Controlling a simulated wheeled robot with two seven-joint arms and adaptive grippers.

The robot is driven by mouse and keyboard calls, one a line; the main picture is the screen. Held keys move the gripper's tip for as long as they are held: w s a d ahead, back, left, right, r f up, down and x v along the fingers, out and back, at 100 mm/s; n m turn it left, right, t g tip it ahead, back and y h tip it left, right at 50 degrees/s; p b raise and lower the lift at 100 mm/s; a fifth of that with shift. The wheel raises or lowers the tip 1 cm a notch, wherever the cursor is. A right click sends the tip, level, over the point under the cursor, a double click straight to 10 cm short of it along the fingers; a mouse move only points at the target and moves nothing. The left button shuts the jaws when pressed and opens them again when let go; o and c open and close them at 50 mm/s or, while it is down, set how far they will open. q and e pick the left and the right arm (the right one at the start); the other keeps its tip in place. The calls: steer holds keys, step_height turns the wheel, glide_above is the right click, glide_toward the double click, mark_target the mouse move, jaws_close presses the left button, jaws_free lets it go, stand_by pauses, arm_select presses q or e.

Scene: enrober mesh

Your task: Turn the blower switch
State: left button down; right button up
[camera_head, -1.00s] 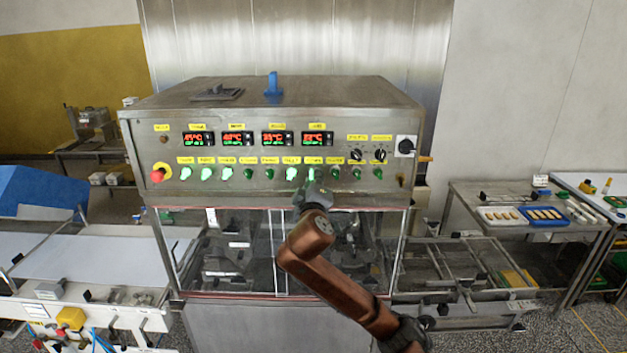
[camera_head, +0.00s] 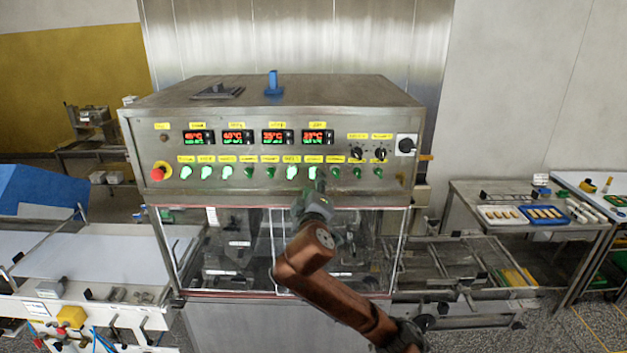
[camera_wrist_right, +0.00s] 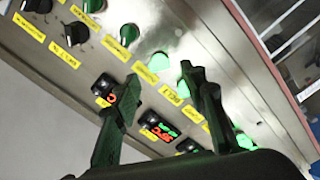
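The control panel (camera_head: 290,150) carries a row of green rotary switches under yellow labels too small to read, so I cannot tell which label names the blower. Several switches glow bright; those at the right end are dark. My right gripper (camera_head: 319,181) is in front of the row, by the seventh switch (camera_head: 312,172), which is lit and partly hidden. In the right wrist view my right gripper (camera_wrist_right: 160,85) has its fingers apart, with a lit switch (camera_wrist_right: 158,63) showing beyond the gap. I cannot tell whether a finger touches it. My left gripper is not in view.
Above the row are red-green displays (camera_head: 238,137), two black knobs (camera_head: 357,153) and a black main switch (camera_head: 405,145). A red emergency button (camera_head: 158,172) is at the left. Clear guard doors (camera_head: 240,250) are below the panel. A side table (camera_head: 535,193) with trays stands right.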

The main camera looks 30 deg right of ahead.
steer(key=v, duration=0.7)
steer(key=shift+s+a, duration=0.2)
